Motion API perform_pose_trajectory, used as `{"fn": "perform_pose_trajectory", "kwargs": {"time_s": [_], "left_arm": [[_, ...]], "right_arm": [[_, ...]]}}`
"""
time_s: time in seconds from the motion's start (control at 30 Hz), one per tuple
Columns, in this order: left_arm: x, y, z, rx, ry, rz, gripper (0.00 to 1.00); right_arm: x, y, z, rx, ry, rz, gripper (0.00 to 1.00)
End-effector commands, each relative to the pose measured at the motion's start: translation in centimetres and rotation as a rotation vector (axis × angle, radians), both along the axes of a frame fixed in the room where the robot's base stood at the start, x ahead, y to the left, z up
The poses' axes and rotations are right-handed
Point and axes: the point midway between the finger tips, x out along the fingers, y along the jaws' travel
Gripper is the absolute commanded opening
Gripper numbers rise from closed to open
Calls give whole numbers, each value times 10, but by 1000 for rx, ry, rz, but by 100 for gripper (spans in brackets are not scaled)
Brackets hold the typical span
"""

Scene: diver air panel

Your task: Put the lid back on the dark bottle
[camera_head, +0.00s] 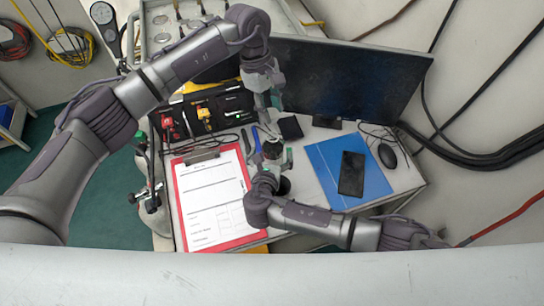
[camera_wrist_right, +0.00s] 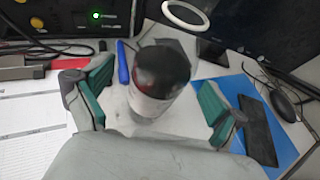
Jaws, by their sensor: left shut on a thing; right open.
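The dark bottle (camera_wrist_right: 161,78) stands in the middle of the right wrist view, with a dark rounded top and a pale label band below. In the head view its dark top (camera_head: 272,149) shows near the right gripper. My right gripper (camera_head: 272,160) is open, with its green-padded fingers on either side of the bottle, apart from it in the wrist view. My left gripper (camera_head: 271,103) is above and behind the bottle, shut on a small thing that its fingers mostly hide. I cannot tell whether that thing is the lid. A white ring (camera_wrist_right: 188,17) shows at the top of the wrist view.
A red clipboard (camera_head: 214,196) lies left of the bottle. A blue folder (camera_head: 330,163) with a black phone (camera_head: 351,174) lies to the right, by a mouse (camera_head: 387,156). A monitor (camera_head: 345,80) stands behind. A blue pen (camera_head: 256,139) lies close to the bottle.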

Motion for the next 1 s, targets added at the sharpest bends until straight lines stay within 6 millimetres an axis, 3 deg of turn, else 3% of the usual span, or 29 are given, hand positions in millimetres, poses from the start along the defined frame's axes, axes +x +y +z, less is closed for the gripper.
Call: {"fn": "perform_pose_trajectory", "kwargs": {"time_s": [0.2,0.57,1.0], "left_arm": [[0,0,0,0,0,0,26],[0,0,0,0,0,0,26],[0,0,0,0,0,0,26]], "right_arm": [[18,-2,-7,1,0,-1,95],[21,-3,-9,1,1,0,94],[20,-3,-9,1,1,0,20]]}}
